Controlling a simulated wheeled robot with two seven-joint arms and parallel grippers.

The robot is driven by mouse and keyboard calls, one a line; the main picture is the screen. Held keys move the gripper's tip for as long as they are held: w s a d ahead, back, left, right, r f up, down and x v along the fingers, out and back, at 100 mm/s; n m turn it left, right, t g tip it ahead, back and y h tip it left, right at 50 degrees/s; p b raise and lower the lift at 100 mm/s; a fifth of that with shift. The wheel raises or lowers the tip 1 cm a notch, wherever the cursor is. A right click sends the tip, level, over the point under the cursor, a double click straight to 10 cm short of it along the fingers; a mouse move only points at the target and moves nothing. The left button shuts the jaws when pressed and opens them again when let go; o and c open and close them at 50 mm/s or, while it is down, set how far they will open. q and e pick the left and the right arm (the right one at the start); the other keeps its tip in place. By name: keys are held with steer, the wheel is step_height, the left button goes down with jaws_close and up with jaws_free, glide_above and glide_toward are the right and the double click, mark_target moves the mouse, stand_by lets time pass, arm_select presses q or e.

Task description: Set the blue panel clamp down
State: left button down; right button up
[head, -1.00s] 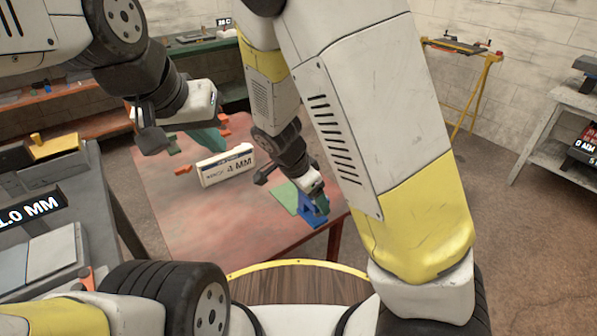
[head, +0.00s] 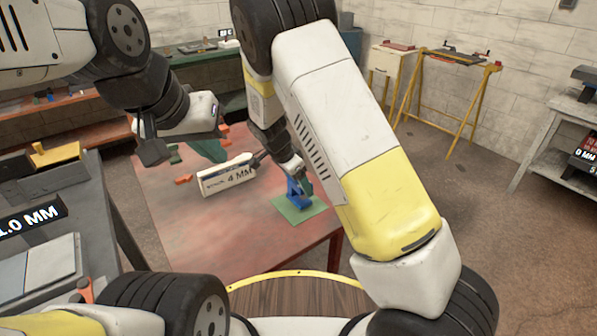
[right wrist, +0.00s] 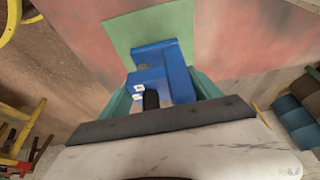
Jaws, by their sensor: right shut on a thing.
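The blue panel clamp (head: 297,192) is upright over the green mat (head: 312,211) at the front right of the red table. It also shows in the right wrist view (right wrist: 180,72), between teal fingers and overlapping the mat (right wrist: 150,30). My right gripper (head: 296,172) is shut on the clamp from above. I cannot tell whether the clamp's base touches the mat. My left gripper (head: 203,148) hangs over the far left part of the table, away from the clamp; its finger gap is not clear.
A grey bench (head: 100,215) is at the left. The table's front middle is clear.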

steer(key=shift+f, duration=0.55)
steer(key=shift+f, duration=0.1)
steer(key=o, duration=1.8)
steer(key=v, duration=1.2)
steer(key=s+d+r+n+y, duration=0.5)
steer(key=s+d+r, duration=0.4)
steer(key=d+r, duration=0.25)
steer(key=s+d+r+n+t, duration=0.1)
steer(key=s+d+r+n, duration=0.1)
steer(key=s, duration=0.3)
steer(key=s+d+r+n+t, duration=0.1)
steer(key=s+d+r+n, duration=0.1)
steer(key=s, duration=0.2)
steer(key=s+d+r+n+t, duration=0.1)
steer(key=s+d+r+n, duration=0.1)
steer(key=s, duration=0.3)
steer(key=shift+s+d+r+t+y, duration=0.25)
steer(key=shift+s+d+t+y, duration=0.05)
steer(key=shift+s+y, duration=0.1)
